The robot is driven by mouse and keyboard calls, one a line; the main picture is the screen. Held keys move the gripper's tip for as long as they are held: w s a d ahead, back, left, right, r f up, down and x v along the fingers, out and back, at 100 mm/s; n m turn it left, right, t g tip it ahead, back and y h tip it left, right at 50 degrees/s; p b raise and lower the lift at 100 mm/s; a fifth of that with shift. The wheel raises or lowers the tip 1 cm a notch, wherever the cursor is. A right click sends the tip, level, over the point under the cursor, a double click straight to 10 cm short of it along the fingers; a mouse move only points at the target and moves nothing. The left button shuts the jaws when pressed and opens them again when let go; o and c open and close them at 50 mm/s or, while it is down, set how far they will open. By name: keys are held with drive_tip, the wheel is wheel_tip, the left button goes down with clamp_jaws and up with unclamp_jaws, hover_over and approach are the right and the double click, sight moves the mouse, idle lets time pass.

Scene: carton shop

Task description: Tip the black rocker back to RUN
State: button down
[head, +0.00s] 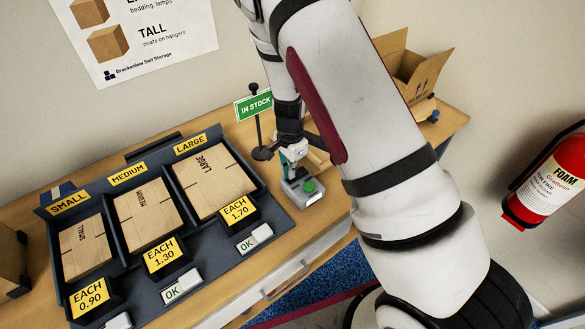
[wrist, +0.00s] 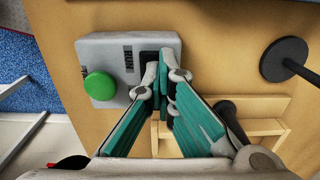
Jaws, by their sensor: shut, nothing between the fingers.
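A grey switch box (head: 304,197) with a green button (head: 309,186) sits on the wooden counter, right of the carton rack. In the wrist view the box (wrist: 128,41) shows the word RUN beside a dark recess, where the black rocker (wrist: 150,57) is partly visible. My gripper (wrist: 163,56) is shut and empty, its fingertips at the rocker's recess. The fingers hide much of the rocker, so I cannot tell which way it is tipped or whether they touch it. In the head view my gripper (head: 289,165) is over the back part of the box.
An IN STOCK sign (head: 254,106) on a black stand is just behind and left of the box. The carton rack (head: 250,202) fills the counter's left. A light wooden piece (wrist: 258,127) lies near the fingers. An open carton (head: 405,68) stands at the back right.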

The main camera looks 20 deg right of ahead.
drive_tip(key=shift+s+a+f+h, duration=0.15)
drive_tip(key=shift+s+f+h, duration=0.1)
drive_tip(key=shift+f+h, duration=0.15)
drive_tip(key=shift+w+d+r, duration=0.1)
drive_tip(key=shift+w+d, duration=0.05)
drive_tip(key=shift+d, duration=0.3)
drive_tip(key=shift+w+d+r, duration=0.1)
drive_tip(key=shift+d, duration=0.45)
